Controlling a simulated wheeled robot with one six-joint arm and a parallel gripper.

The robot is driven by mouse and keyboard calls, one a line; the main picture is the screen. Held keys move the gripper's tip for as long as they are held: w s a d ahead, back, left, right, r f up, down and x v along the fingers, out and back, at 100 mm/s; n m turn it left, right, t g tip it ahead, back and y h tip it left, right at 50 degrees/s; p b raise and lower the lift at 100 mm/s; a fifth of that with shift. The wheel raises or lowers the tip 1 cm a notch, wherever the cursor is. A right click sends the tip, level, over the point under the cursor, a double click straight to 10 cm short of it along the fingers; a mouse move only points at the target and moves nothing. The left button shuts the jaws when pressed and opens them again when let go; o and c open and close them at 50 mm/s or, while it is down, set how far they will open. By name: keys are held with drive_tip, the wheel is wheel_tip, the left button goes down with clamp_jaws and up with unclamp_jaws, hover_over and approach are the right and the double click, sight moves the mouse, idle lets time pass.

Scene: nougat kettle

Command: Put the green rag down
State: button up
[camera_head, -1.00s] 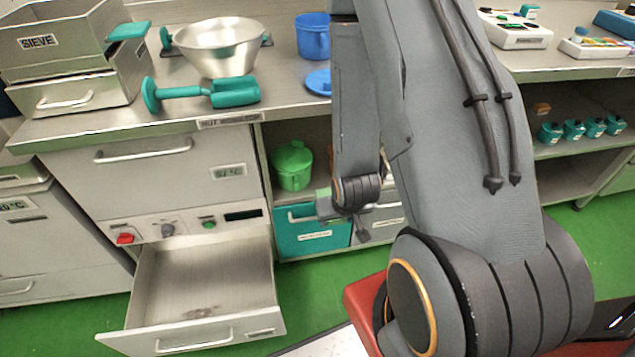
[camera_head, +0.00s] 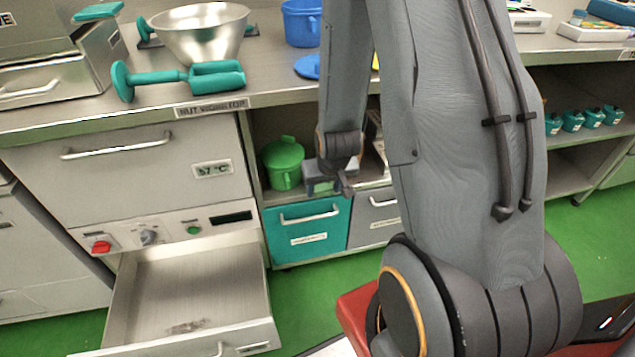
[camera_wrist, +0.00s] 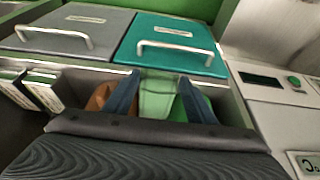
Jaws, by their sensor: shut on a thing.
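The green rag (camera_wrist: 158,97) is a pale green cloth between the two blue-grey fingers of my gripper in the wrist view (camera_wrist: 157,90). My gripper is shut on it. In the head view my gripper (camera_head: 318,182) is at the open shelf above the teal drawer front, just right of a green lidded pot (camera_head: 283,165). The rag cannot be made out clearly in the head view. In the wrist view, part of a green thing (camera_wrist: 205,106) shows beside the right finger and a brown thing (camera_wrist: 97,97) beside the left finger.
Below the shelf are a teal drawer (camera_head: 308,230) and a grey drawer (camera_head: 376,216). An open, nearly empty steel drawer (camera_head: 190,290) juts out at the lower left. The worktop above holds a steel bowl (camera_head: 197,32), a teal-handled tool (camera_head: 180,78) and a blue container (camera_head: 301,22).

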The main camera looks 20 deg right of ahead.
drive_tip(key=w, duration=0.3)
drive_tip(key=w+d, duration=0.1)
drive_tip(key=w, duration=0.2)
drive_tip(key=shift+w+d, duration=0.2)
drive_tip(key=shift+w, duration=0.15)
drive_tip(key=shift+f+b, duration=0.4)
drive_tip(key=shift+f, duration=1.35)
drive_tip(key=shift+f, duration=0.15)
drive_tip(key=o, duration=1.1)
